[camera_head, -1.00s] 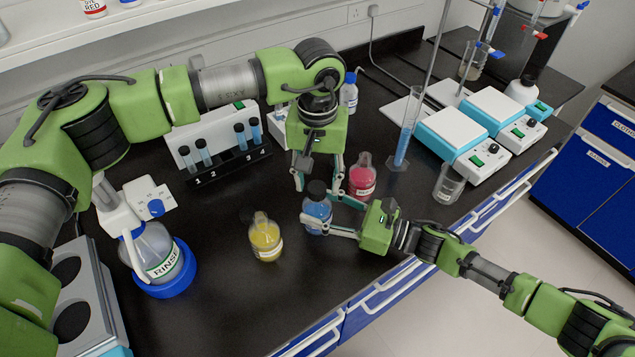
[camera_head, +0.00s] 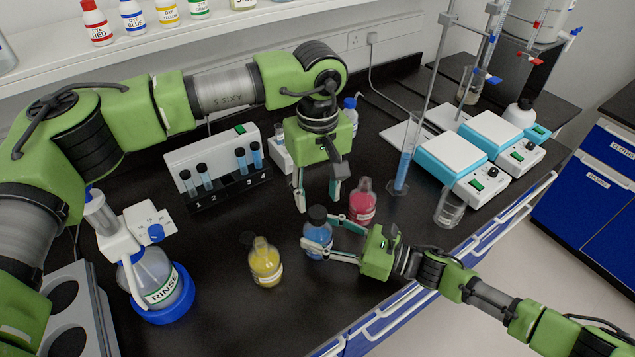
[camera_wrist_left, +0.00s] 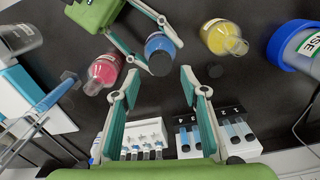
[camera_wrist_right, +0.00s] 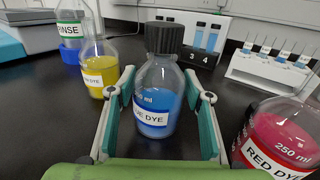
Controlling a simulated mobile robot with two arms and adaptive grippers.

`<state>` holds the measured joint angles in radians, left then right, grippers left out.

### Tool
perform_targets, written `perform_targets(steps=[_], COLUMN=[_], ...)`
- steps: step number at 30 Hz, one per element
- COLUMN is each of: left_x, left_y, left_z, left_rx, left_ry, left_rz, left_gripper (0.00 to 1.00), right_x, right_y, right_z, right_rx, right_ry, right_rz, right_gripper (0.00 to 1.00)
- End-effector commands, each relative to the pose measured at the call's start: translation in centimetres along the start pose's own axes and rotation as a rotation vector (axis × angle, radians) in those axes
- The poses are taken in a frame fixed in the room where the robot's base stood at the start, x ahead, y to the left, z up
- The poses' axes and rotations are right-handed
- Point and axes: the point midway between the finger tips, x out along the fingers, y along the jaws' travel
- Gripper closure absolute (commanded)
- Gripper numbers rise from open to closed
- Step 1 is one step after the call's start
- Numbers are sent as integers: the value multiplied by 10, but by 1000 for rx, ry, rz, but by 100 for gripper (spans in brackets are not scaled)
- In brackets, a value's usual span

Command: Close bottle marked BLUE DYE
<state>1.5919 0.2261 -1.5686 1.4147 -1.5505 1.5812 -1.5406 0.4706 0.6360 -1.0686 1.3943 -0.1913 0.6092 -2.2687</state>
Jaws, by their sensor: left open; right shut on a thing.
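The BLUE DYE bottle (camera_head: 318,240) stands upright on the black bench with blue liquid inside. Its black cap (camera_head: 317,214) sits on the neck, also seen in the right wrist view (camera_wrist_right: 164,38). How tightly it is screwed cannot be told. My right gripper (camera_head: 318,243) is shut on the bottle's body from the right, one finger on each side (camera_wrist_right: 160,90). My left gripper (camera_head: 318,205) points down, open and empty, just above and behind the cap. In the left wrist view the cap (camera_wrist_left: 160,63) lies just beyond its spread fingertips.
A yellow bottle (camera_head: 265,265) stands to the left and a red bottle (camera_head: 363,203) to the right, close behind my right gripper. A tube rack (camera_head: 230,180), a RINSE bottle (camera_head: 150,280) and hotplates (camera_head: 450,160) stand around. The bench front left of my right arm is clear.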

Motion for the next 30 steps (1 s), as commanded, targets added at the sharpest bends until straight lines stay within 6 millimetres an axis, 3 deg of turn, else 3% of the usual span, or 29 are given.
perform_targets(steps=[21, 30], left_x=[-20, -26], left_y=[0, 0], left_z=[-1, 0], left_rx=[-1314, -1682], left_ry=[2, 1], left_rz=[1, 0], left_gripper=[60, 60], right_x=[0, 0], right_y=[-1, -1], right_z=[0, 0], right_rx=[0, 0], right_ry=[0, 0], right_rz=[-1, -1], right_gripper=[100, 100])
